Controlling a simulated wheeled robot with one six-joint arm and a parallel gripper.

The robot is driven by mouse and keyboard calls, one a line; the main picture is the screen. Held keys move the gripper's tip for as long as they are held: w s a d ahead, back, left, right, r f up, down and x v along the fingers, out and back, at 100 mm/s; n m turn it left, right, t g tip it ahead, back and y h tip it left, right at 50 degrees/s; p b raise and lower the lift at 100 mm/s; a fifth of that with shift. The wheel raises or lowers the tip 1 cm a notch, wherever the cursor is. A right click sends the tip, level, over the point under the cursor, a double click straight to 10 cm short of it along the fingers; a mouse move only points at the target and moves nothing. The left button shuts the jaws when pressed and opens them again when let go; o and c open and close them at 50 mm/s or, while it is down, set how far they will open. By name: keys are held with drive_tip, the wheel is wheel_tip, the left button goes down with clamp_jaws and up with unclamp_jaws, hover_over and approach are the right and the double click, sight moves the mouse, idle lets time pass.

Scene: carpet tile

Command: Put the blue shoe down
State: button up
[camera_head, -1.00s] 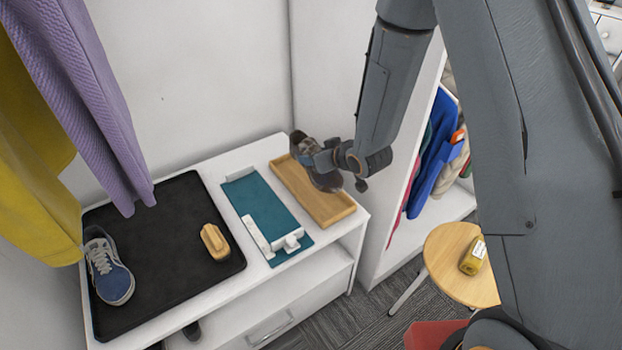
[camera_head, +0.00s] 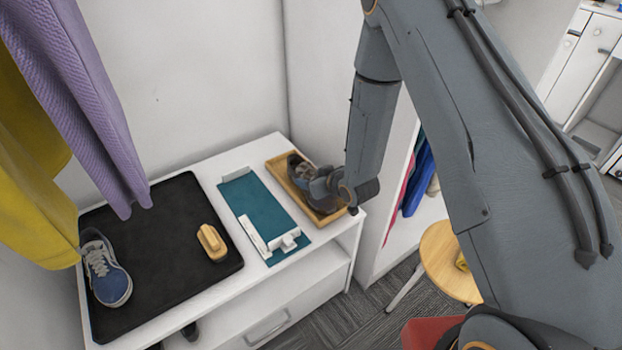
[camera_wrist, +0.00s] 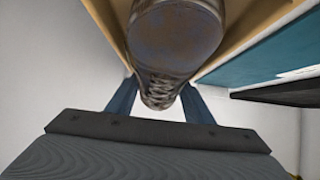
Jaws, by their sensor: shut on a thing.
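A blue shoe (camera_head: 106,270) with pale laces and a white sole rests on the left of the black mat (camera_head: 150,295). My gripper (camera_head: 318,182) is at the wooden tray (camera_head: 277,163) and is shut on a dark grey-brown laced shoe (camera_head: 297,168). That shoe is in or just over the tray; I cannot tell whether it touches the tray floor. In the wrist view the held shoe (camera_wrist: 172,38) shows between the two blue fingers of my gripper (camera_wrist: 160,97), with the wooden tray (camera_wrist: 262,30) behind it.
A wooden brush (camera_head: 211,242) lies on the mat's right side. A teal board (camera_head: 257,205) with white pieces lies between mat and tray. Purple cloth (camera_head: 85,90) and yellow cloth (camera_head: 30,190) hang at the left. A round wooden stool (camera_head: 445,262) stands right of the white bench (camera_head: 190,320).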

drive_tip(key=shift+f, duration=0.1)
drive_tip(key=o, duration=1.2)
wheel_tip(320, 180, up, 7)
hover_over(330, 200)
drive_tip(key=shift+s+a+b, duration=0.1)
drive_tip(key=shift+b, duration=0.3)
drive_tip(key=s+d+r+m+g+h, duration=0.2)
drive_tip(key=s+d+r+h, duration=0.15)
drive_tip(key=d, duration=0.25)
drive_tip(key=s+d+r+m+g+h, duration=0.2)
drive_tip(key=s+d+r, duration=0.15)
drive_tip(key=d, duration=0.35)
drive_tip(key=s+r+m+g, duration=0.1)
drive_tip(key=s+r, duration=0.2)
drive_tip(key=s, duration=0.2)
drive_tip(key=s+d+r+m+g, duration=0.1)
drive_tip(key=s+r+g, duration=0.1)
drive_tip(key=s, duration=0.3)
drive_tip(key=s+d+r+m+g, duration=0.1)
drive_tip(key=s+r+g, duration=0.1)
drive_tip(key=s+r, duration=0.1)
drive_tip(key=shift+s+r+h, duration=0.15)
drive_tip(key=shift+s+r, duration=0.05)
drive_tip(key=shift+s, duration=0.25)
drive_tip(key=shift+s+r+h, duration=0.1)
drive_tip(key=shift+s+r, duration=0.1)
drive_tip(key=shift+s, duration=0.25)
